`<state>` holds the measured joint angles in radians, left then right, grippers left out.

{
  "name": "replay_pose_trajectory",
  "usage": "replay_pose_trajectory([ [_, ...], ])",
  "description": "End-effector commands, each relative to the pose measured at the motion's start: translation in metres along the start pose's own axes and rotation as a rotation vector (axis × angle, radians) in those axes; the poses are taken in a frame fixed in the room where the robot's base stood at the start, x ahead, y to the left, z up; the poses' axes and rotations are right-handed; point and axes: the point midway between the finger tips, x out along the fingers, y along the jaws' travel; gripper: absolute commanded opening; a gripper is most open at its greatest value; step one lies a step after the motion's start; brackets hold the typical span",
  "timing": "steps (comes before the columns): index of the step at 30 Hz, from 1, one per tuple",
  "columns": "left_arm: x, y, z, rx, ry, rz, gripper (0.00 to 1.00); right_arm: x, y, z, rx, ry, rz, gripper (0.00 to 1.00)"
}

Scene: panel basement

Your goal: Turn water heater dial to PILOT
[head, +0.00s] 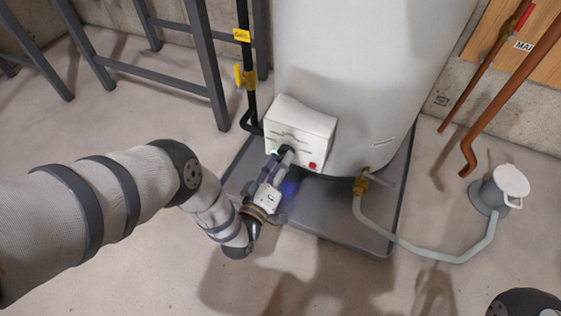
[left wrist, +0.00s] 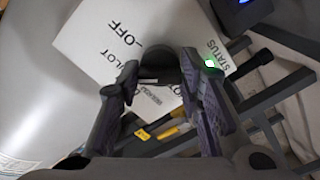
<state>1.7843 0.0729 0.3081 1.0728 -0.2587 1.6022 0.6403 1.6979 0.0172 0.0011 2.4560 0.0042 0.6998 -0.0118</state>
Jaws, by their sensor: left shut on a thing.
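The water heater (head: 370,70) is a tall white tank with a white control box (head: 302,125) low on its front. My left gripper (head: 282,158) is at the lower front of this box. In the left wrist view the black dial (left wrist: 164,66) sits between the two fingers of my left gripper (left wrist: 160,78), which is shut on it. The box face (left wrist: 92,40) carries the words OFF, PILOT and STATUS around the dial. A green light (left wrist: 211,62) glows by STATUS. The dial's pointer is hidden, so I cannot tell its setting. My right gripper is not in view.
A red button (head: 312,166) is on the box, right of my gripper. A gas pipe with a yellow valve (head: 245,76) stands to the left. A brass drain valve (head: 361,185) with a hose sticks out at right. The tank stands in a grey pan (head: 340,228).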

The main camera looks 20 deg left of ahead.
Motion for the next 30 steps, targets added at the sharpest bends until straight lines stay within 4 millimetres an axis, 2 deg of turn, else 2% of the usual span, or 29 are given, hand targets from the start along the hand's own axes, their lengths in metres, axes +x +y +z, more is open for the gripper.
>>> replay_pose_trajectory([
  [11,0.0,-0.001,-0.001,0.003,0.002,-0.001,0.05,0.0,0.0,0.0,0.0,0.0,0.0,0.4],
  [12,0.0,-0.001,-0.001,0.003,0.002,-0.001,0.42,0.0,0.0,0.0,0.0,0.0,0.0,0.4],
  [14,0.0,-0.001,-0.001,0.003,0.002,-0.001,0.53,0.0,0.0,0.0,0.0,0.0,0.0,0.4],
  [23,-0.002,0.0,0.0,0.002,0.0,-0.001,0.53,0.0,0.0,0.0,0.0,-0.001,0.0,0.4],
  [26,-0.016,-0.001,0.001,0.002,-0.002,-0.003,0.53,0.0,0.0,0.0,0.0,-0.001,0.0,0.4],
  [30,-0.054,-0.001,0.0,0.002,-0.003,-0.004,0.53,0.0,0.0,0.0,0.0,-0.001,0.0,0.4],
])
